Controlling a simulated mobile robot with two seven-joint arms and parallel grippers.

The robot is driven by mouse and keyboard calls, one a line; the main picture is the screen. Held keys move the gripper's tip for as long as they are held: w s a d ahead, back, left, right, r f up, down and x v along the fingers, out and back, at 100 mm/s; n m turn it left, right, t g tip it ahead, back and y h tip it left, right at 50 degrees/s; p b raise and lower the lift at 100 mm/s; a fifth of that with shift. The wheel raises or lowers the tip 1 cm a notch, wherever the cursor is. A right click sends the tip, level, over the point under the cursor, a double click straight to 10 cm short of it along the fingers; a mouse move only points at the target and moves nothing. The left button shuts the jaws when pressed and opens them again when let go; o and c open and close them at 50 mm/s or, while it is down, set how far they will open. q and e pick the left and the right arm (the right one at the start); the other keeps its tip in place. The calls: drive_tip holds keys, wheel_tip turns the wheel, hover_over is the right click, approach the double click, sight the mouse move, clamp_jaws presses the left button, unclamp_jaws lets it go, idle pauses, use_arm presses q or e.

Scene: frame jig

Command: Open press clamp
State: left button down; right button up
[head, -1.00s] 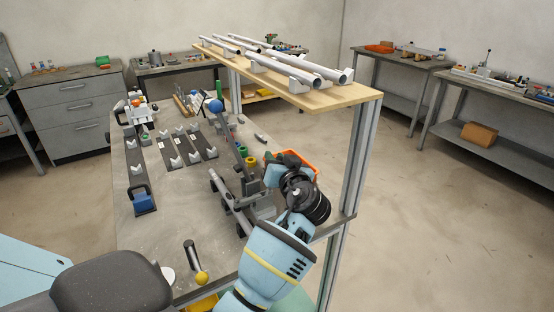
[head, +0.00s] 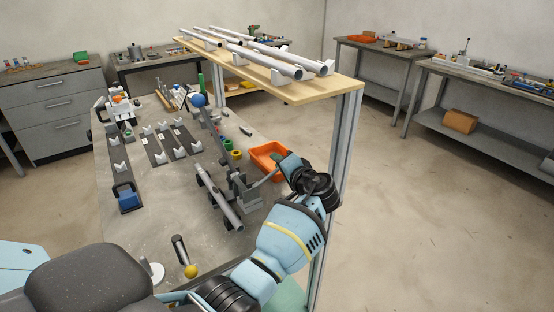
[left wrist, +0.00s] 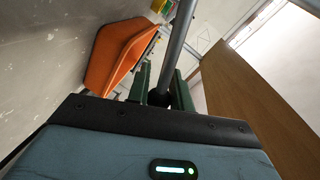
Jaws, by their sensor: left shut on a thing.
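My left gripper (head: 279,164) is shut on a grey lever bar (head: 264,181) of the press clamp (head: 243,193). The bar slants up and right from the clamp to the gripper. In the left wrist view the bar (left wrist: 180,40) passes between the dark green fingers (left wrist: 161,88). A grey tube (head: 218,197) lies beside the clamp on its left. The clamp's jaw contact is too small to tell. My right gripper is not in view.
An orange bin (head: 268,152) stands just behind the gripper. A wooden shelf (head: 300,93) with tubes is above, its post (head: 346,145) close to my arm. A blue-ball lever (head: 198,100) stands farther back. A yellow-ended handle (head: 190,271) is in front.

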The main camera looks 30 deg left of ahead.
use_arm(q)
drive_tip(key=shift+w+d+f+m, duration=0.1)
drive_tip(key=shift+f+m, duration=0.3)
drive_tip(key=shift+f+g, duration=0.2)
drive_tip(key=shift+g, duration=0.1)
drive_tip(key=c, duration=1.5)
unclamp_jaws()
drive_tip(key=shift+f, duration=0.1)
drive_tip(key=v, duration=0.6)
drive_tip(key=shift+d, duration=0.2)
drive_tip(key=shift+s+d, duration=0.35)
drive_tip(key=shift+d, duration=0.3)
